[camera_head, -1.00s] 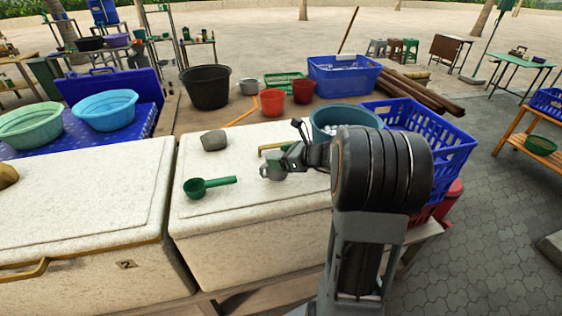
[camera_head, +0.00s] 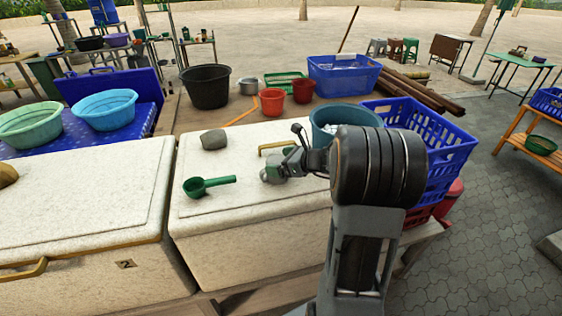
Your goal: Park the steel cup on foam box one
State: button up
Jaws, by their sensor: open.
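The steel cup (camera_head: 271,175) is a small grey metal shape on the lid of the right-hand white foam box (camera_head: 235,240), whose number does not show. The left-hand foam box (camera_head: 85,215) carries a "2" label on its front. My gripper (camera_head: 277,169) is open, low over the right-hand lid, with its fingertips at the cup. The fingers partly hide the cup, and I cannot tell whether they touch it.
A green ladle (camera_head: 208,186) and a grey stone (camera_head: 214,140) lie on the same lid, left of the cup. A brass-coloured handle (camera_head: 277,148) is just behind. A teal bucket (camera_head: 345,118) and blue crate (camera_head: 437,150) stand to the right.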

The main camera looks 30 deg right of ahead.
jog(key=shift+r, duration=0.1)
jog(key=shift+s+d+r, duration=0.15)
jog(key=v, duration=1.1)
jog(key=s+a+f+n+g+h, duration=0.1)
jog(key=s+a+n, duration=0.3)
jog(key=n, duration=0.5)
jog(key=s+a+f+n+g+h, duration=0.1)
jog(key=s+a+n+g+h, duration=0.2)
jog(key=a+n, duration=0.4)
jog(key=s+a+f+n+g+h, duration=0.1)
jog(key=s+a+n+g+h, duration=0.2)
jog(key=n, duration=1)
jog(key=s+a+b, duration=0.1)
jog(key=s+a, duration=0.1)
jog(key=a, duration=0.1)
jog(key=shift+s+a+f, duration=0.2)
jog(key=shift+a, duration=0.05)
jog(key=shift+c, duration=0.5)
